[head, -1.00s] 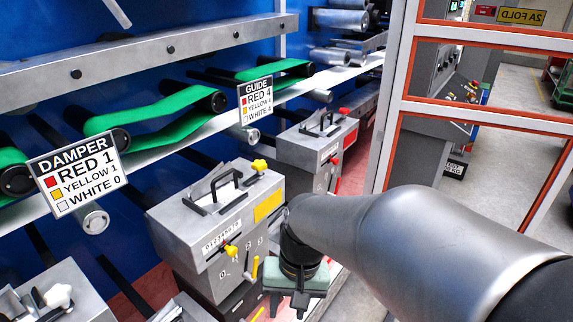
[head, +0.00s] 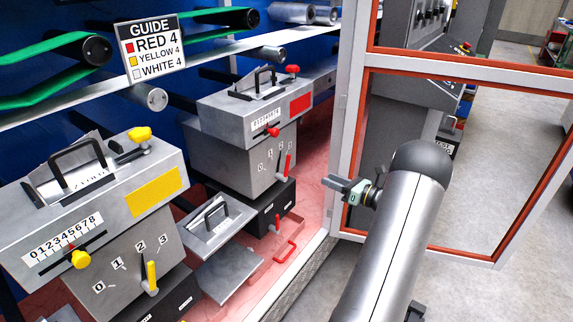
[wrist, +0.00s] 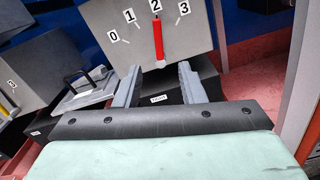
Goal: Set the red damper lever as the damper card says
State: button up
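The red lever (head: 287,166) stands on the front of the grey red-marked unit (head: 238,163) in the head view. In the wrist view the red lever (wrist: 158,40) points up at the 2 on a plate marked 0 to 3. My gripper (head: 340,186) is right of that unit in the head view. In the wrist view my gripper (wrist: 158,76) is open and empty, its fingers apart below the lever and not touching it. The damper card is out of view now; it read RED 1 in the earlier head view.
A guide card (head: 150,48) reads RED 4, YELLOW 4, WHITE 4. The yellow-marked unit (head: 100,225) stands at left. A red slider knob (head: 273,132) and a red-handled black box (head: 268,208) flank the lever above and below. An orange-edged frame post (head: 350,120) is close to my gripper.

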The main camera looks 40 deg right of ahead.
aim_at(289, 163)
jog(key=x, duration=0.8)
jog(key=b+x, duration=0.1)
jog(key=x, duration=0.8)
jog(key=shift+a, duration=0.25)
jog(key=shift+s, duration=0.1)
grip_shut()
